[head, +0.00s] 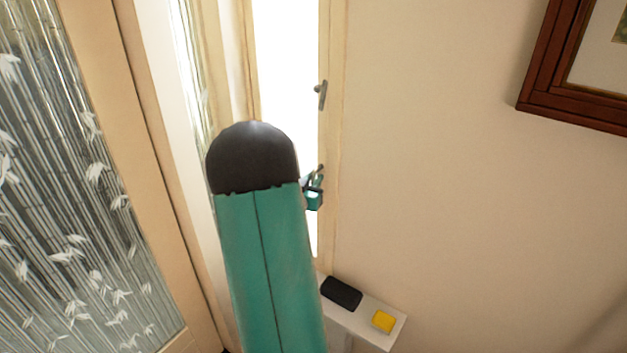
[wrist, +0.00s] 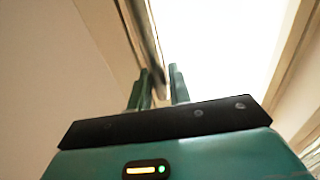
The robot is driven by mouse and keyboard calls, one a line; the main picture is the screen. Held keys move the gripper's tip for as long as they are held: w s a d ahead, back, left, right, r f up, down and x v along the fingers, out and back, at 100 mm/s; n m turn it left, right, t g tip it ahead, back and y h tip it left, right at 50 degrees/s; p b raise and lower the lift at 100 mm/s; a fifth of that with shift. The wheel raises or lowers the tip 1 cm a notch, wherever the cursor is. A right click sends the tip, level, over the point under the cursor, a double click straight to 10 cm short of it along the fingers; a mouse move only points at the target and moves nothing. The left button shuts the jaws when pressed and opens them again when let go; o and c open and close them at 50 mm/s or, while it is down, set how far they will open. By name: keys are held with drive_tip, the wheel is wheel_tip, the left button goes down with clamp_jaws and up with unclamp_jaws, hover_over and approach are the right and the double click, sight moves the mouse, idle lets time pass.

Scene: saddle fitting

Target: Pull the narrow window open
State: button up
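The narrow window (head: 285,60) is a tall, very bright strip in a cream frame, above the middle of the head view. A grey handle (head: 321,93) sits on its right frame strip, and my gripper (head: 315,180) is lower on the same strip, partly hidden by my arm. In the wrist view my gripper (wrist: 159,72) has its two green fingers apart. A dark handle bar (wrist: 150,40) comes down between them in the picture. I cannot tell whether the fingers touch it. The bright window (wrist: 225,45) fills the upper right there.
A white shelf (head: 367,325) below the window holds a black box (head: 342,293) and a yellow block (head: 383,321). A bamboo-patterned glass panel (head: 70,190) stands at left. A brown picture frame (head: 560,75) hangs upper right. The wall (head: 450,190) is bare between.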

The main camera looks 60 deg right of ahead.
drive_tip(key=shift+d, duration=0.25)
drive_tip(key=shift+c, duration=0.2)
clamp_jaws()
drive_tip(key=shift+a, duration=0.1)
